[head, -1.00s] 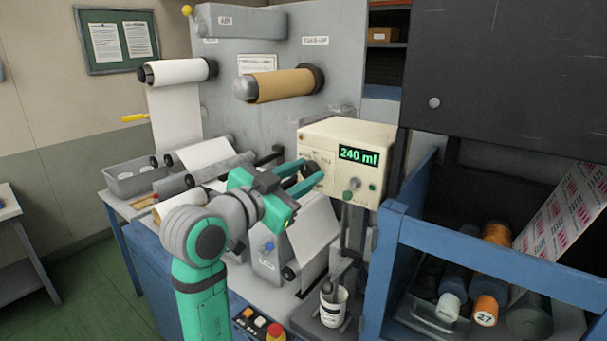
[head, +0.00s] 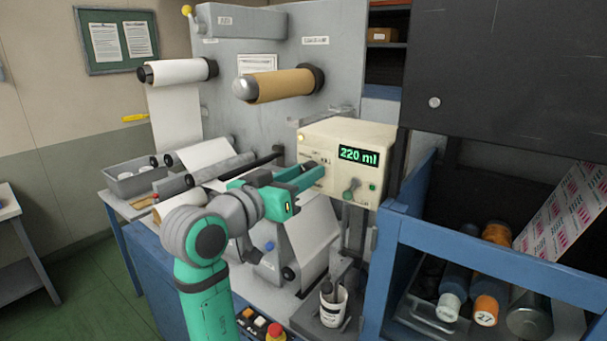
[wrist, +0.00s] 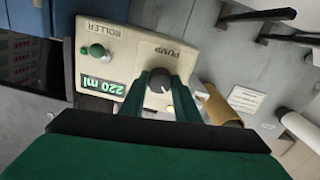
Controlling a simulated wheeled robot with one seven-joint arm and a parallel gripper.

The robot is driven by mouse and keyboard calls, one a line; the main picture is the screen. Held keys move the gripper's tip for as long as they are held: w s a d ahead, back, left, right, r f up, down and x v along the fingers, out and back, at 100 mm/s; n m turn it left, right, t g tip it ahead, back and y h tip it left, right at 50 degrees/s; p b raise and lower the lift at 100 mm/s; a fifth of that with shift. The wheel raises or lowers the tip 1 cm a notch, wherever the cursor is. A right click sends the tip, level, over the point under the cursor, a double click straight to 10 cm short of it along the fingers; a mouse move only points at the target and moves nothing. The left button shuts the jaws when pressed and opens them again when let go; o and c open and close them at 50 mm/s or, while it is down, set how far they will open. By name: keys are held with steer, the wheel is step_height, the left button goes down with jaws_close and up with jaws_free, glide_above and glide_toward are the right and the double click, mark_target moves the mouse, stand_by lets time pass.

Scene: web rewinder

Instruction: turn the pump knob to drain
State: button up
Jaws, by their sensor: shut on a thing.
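The cream pump box (head: 338,135) has a green display (head: 359,156) reading 220 ml. In the wrist view the box (wrist: 130,60) appears turned over, with the word PUMP above a dark round knob (wrist: 159,82). My gripper (head: 312,170) reaches the left part of the box front from the left. In the wrist view its two green fingers (wrist: 160,90) are shut on the pump knob, one on each side. The knob is hidden behind the fingers in the head view. A pale mark shows on the knob, but its exact setting is hard to read.
A second green knob (head: 351,190) marked ROLLER sits right of the pump knob. A blue frame (head: 480,262) stands close on the right. Paper rollers (head: 215,155) lie behind my arm.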

steer(key=o, duration=1)
steer(key=shift+o, duration=0.2)
steer(key=v, duration=1)
steer(key=shift+s+a, duration=0.2)
steer(key=shift+s, duration=0.15)
